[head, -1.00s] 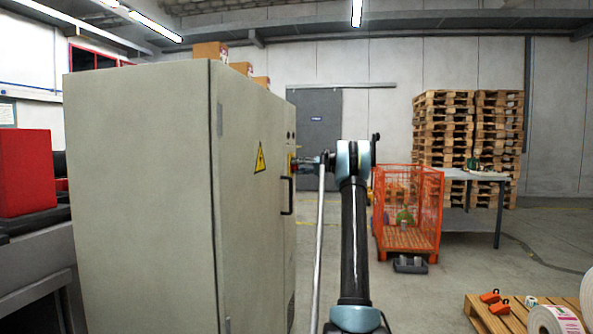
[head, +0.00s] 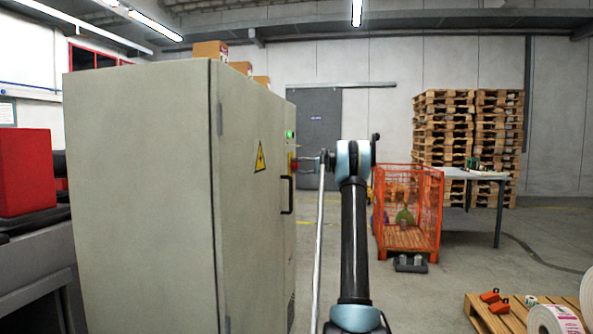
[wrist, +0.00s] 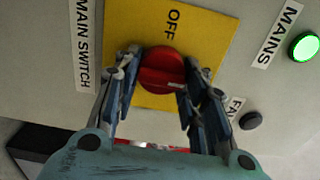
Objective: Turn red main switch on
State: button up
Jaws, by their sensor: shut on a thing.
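The red main switch (wrist: 162,71) is a round knob on a yellow plate (wrist: 137,22), with "OFF" printed above it in the wrist view. A "MAIN SWITCH" label stands left of the plate. My gripper (wrist: 164,62) has its two fingers on either side of the knob and is shut on it. Lettering below the knob is partly hidden by my gripper. A lamp (wrist: 304,46) beside the "MAINS" label glows green. In the head view the green lamp (head: 290,134) shows on the cabinet's narrow right side, above the switch, where my gripper (head: 303,161) reaches in from the right.
The grey cabinet (head: 140,190) fills the left, with a black door handle (head: 292,195) just below the switch. A dark unlit lamp (wrist: 250,120) sits right of my gripper. An orange mesh cage (head: 440,215) and a table (head: 470,175) stand farther right.

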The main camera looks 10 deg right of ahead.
jog(key=shift+f, duration=0.15)
jog(key=o, duration=1.1)
jog(key=shift+d, duration=0.1)
jog(key=shift+c, duration=0.2)
jog(key=v, duration=1.1)
jog(key=shift+d, duration=0.4)
